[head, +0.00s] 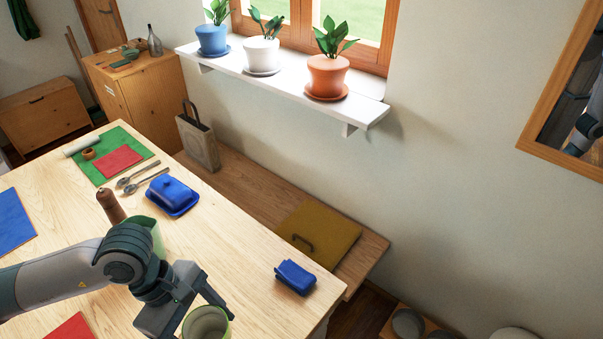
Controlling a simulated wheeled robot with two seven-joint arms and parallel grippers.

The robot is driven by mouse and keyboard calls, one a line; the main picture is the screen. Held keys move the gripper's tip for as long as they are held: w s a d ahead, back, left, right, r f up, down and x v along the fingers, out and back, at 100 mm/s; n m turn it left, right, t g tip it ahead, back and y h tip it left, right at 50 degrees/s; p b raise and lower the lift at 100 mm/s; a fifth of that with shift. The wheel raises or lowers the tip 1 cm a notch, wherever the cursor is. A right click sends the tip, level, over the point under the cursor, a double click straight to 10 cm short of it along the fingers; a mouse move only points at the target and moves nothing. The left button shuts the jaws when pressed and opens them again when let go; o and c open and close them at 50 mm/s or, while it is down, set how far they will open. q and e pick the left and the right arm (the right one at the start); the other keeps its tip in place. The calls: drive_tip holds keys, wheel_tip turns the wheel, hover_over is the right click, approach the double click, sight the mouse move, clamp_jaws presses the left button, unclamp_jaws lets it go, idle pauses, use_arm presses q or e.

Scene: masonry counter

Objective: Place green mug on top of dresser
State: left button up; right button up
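The green mug (208,323) is at the bottom edge of the head view, over the near part of the wooden table, with its open rim facing up. My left gripper (203,312) is at the mug, with one finger reaching along its rim. The lower part of the mug and the other fingertip are cut off or hidden, so I cannot tell whether it is gripped. Two wooden furniture pieces stand at the back left: a taller cabinet (143,97) with small items on top, and a low chest (45,115) with a clear top. My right gripper is not in view.
The table (235,245) holds a blue butter dish (173,195), spoons (140,178), a pepper mill (110,206) and a blue object (295,277). A green vessel (157,238) is partly behind my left arm. A bench (245,185) and potted-plant shelf (285,82) line the wall.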

use_arm(q)
drive_tip(key=w+a+f+m+g+y, duration=0.2)
drive_tip(key=w+m, duration=0.6)
drive_tip(key=m, duration=0.6)
wheel_tip(320, 180, down, 3)
drive_tip(key=shift+w+a+r+m+g+y, duration=0.1)
drive_tip(key=shift+w+a+m+g+y, duration=0.15)
drive_tip(key=shift+g+y, duration=0.65)
drive_tip(key=shift+s+t+y, duration=0.1)
drive_tip(key=shift+t+y, duration=0.2)
drive_tip(key=shift+d, duration=0.2)
